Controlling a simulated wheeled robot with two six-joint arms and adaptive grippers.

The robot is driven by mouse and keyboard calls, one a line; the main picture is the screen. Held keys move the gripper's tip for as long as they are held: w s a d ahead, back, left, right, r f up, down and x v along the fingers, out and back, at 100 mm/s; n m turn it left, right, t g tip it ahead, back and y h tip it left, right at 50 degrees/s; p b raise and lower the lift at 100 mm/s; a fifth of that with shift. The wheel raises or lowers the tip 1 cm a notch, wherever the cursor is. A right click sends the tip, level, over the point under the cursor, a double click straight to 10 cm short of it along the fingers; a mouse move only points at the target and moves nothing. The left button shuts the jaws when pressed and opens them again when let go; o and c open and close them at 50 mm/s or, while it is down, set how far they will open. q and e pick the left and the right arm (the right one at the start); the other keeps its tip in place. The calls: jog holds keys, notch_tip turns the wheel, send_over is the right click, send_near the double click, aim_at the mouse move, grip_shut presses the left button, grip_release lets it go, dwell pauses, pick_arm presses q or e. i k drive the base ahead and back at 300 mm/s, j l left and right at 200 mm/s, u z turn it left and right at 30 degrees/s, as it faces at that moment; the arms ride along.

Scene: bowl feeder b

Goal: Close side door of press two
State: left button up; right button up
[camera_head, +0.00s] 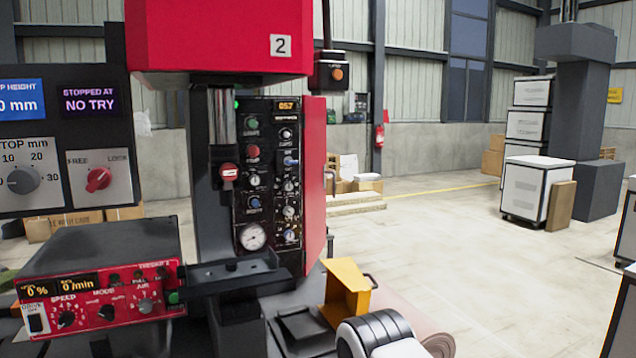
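Press two (216,40) stands left of centre, with a red head marked "2" and a dark control column. A tall red panel (314,170) is at the column's right side, seen at a steep angle, with a thin grey handle (331,185) at its right edge. It looks like the side door; I cannot tell how far it stands open. A yellow part (345,290) with a small dark handle sits low, right of the column base. A white and grey link of my arm shows at the bottom edge. Neither gripper is in view.
A red-fronted control box (100,300) and a panel of displays and knobs (65,140) stand at the left. A dark tray (235,277) juts out before the column. White cabinets (530,188) and a grey pillar (580,120) stand at the back right. The floor right of the press is open.

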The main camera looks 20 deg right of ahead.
aim_at(314, 172)
jog(key=i+l+u, duration=0.2)
jog(key=l, duration=0.5)
jog(key=i+l+u, duration=0.2)
jog(key=l, duration=0.5)
jog(key=l+u, duration=0.2)
jog(key=l, duration=0.55)
